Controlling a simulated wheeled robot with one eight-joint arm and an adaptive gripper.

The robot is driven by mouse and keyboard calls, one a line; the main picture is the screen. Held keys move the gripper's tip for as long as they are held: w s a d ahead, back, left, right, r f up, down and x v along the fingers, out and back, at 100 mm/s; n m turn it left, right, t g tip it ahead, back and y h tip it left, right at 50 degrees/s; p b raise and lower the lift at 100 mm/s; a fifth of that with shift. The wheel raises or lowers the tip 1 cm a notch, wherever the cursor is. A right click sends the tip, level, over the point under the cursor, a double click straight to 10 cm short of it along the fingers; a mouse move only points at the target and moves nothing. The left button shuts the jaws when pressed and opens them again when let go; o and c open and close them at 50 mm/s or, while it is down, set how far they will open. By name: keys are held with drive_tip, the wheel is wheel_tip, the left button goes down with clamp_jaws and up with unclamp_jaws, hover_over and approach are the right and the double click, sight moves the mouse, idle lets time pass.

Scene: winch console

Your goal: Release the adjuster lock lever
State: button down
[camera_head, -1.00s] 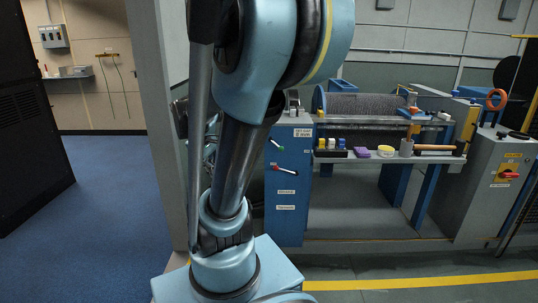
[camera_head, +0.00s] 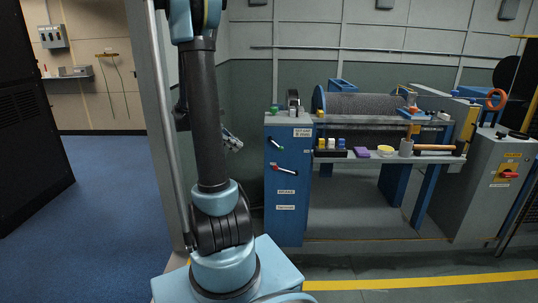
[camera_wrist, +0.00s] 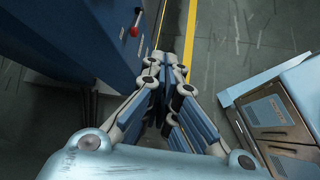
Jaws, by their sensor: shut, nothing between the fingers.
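The blue console cabinet (camera_head: 288,222) stands right of my arm in the head view. The labels are too small to tell which is the adjuster lock lever. My gripper (camera_head: 233,141) shows left of the cabinet, apart from both levers. In the wrist view my gripper (camera_wrist: 168,82) is shut and empty. A red-knobbed lever (camera_wrist: 134,30) shows beyond it on the blue panel, at the upper left.
A winch drum (camera_head: 360,104) and a shelf with small items, including a yellow tub (camera_head: 386,150) and a purple block (camera_head: 361,152), stand right of the cabinet. A grey box with a red switch (camera_head: 508,174) is at far right. Floor is clear before the console.

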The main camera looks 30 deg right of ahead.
sight(271, 152)
drive_tip(key=w+d+f+n+g+h, duration=0.2)
drive_tip(key=w+d+f+g, duration=0.1)
drive_tip(key=w+d+f, duration=0.2)
drive_tip(key=shift+w+d+f+n+h, duration=0.4)
drive_tip(key=shift+w+d, duration=0.3)
drive_tip(key=shift+w, duration=0.1)
drive_tip(key=x, duration=0.4)
drive_tip(key=r+x, duration=0.1)
drive_tip(key=x, duration=0.6)
drive_tip(key=shift+s+d+r, duration=0.15)
drive_tip(key=shift+s+d, duration=0.2)
drive_tip(key=shift+d, duration=0.15)
drive_tip(key=shift+s+d+r, duration=0.1)
drive_tip(key=shift+d+r, duration=0.1)
drive_tip(key=shift+d, duration=0.2)
drive_tip(key=shift+s+d+r, duration=0.15)
drive_tip(key=shift+d, duration=0.2)
drive_tip(key=shift+d, duration=0.1)
